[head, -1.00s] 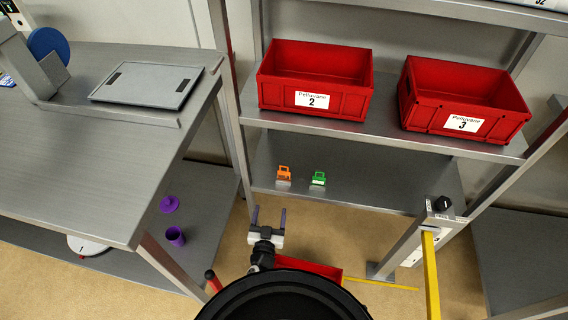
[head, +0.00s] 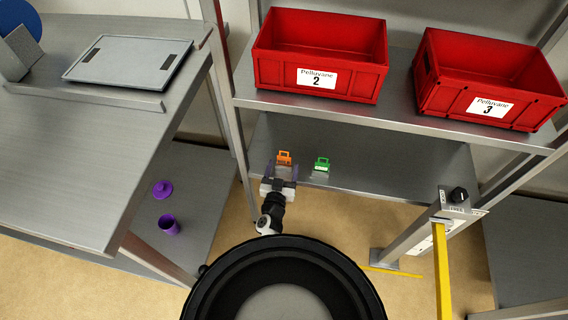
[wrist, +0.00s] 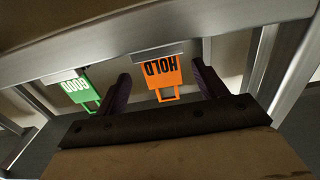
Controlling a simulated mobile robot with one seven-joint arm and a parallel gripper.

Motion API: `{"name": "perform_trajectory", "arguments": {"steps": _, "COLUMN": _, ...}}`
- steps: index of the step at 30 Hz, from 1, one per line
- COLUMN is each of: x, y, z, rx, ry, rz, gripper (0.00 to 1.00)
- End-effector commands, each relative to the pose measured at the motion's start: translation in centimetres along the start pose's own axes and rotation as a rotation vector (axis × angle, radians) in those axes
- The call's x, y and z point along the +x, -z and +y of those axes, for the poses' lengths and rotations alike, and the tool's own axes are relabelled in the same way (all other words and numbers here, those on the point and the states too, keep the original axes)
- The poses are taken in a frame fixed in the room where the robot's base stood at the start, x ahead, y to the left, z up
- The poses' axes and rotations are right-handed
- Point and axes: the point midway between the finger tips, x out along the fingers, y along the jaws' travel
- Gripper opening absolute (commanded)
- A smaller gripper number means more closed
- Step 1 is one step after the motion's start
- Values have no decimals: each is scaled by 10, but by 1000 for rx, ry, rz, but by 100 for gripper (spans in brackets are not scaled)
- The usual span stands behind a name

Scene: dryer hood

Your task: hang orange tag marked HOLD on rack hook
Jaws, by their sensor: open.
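The orange tag marked HOLD (head: 284,157) stands in a small holder at the front of the lower rack shelf. In the wrist view the HOLD tag (wrist: 161,74) appears upside down, between the two dark purple fingers. My gripper (head: 282,172) is open, with a finger on either side of the tag; in the wrist view my gripper (wrist: 162,84) shows gaps between the fingers and the tag. A green tag (head: 322,164) stands to the right on the same shelf; in the wrist view the green tag (wrist: 76,88) reads GOOD, left of the fingers. I cannot make out a rack hook.
Red bins labelled 2 (head: 318,77) and 3 (head: 487,107) stand on the shelf above. A steel table (head: 90,150) is at left. A post with a black knob (head: 459,195) and a yellow bar (head: 444,270) stand at right.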

Motion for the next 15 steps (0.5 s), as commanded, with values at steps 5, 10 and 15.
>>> {"name": "perform_trajectory", "arguments": {"steps": 5, "x": 17, "y": -2, "z": -2, "rx": 3, "ry": 1, "rz": 3, "gripper": 71}}
{"name": "perform_trajectory", "arguments": {"steps": 10, "x": 41, "y": -1, "z": -3, "rx": 4, "ry": -1, "rz": 2, "gripper": 71}}
{"name": "perform_trajectory", "arguments": {"steps": 15, "x": 52, "y": 2, "z": -2, "rx": 1, "ry": 0, "rz": 1, "gripper": 71}}
